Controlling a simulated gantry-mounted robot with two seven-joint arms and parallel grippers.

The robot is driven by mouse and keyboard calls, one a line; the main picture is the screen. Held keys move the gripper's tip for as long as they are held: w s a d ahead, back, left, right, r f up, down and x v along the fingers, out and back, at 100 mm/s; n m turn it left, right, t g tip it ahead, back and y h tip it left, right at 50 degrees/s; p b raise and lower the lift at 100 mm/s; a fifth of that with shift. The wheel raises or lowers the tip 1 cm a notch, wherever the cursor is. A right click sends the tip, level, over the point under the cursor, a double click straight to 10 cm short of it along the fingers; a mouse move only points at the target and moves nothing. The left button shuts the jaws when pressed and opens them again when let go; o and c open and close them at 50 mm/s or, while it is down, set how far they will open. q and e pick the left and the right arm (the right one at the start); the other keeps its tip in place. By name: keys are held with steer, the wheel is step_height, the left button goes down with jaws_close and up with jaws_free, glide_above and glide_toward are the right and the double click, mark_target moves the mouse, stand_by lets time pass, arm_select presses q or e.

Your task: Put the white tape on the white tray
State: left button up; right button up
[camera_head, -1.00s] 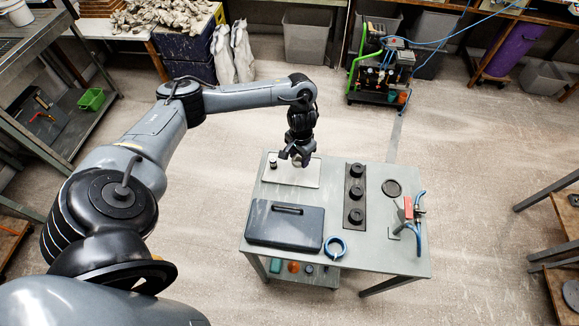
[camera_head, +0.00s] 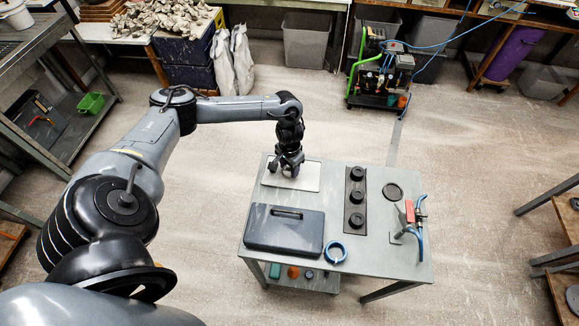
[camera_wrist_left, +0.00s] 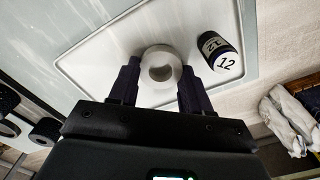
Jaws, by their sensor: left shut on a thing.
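The white tray (camera_head: 308,178) lies at the back left of the grey table, and fills much of the left wrist view (camera_wrist_left: 100,55). My left gripper (camera_head: 286,171) points down over the tray's left half. In the left wrist view its two fingers (camera_wrist_left: 159,82) are shut on the white tape (camera_wrist_left: 160,65), a round roll with a hole in its middle. The tape is over the tray; I cannot tell whether it touches it. In the head view the gripper hides the tape. My right gripper is not in view.
A dark jar marked 12 (camera_wrist_left: 222,53) is on the tray, right of the tape in the wrist view.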

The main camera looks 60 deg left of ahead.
arm_select(q)
steer(key=shift+f, duration=0.1)
steer(key=o, duration=1)
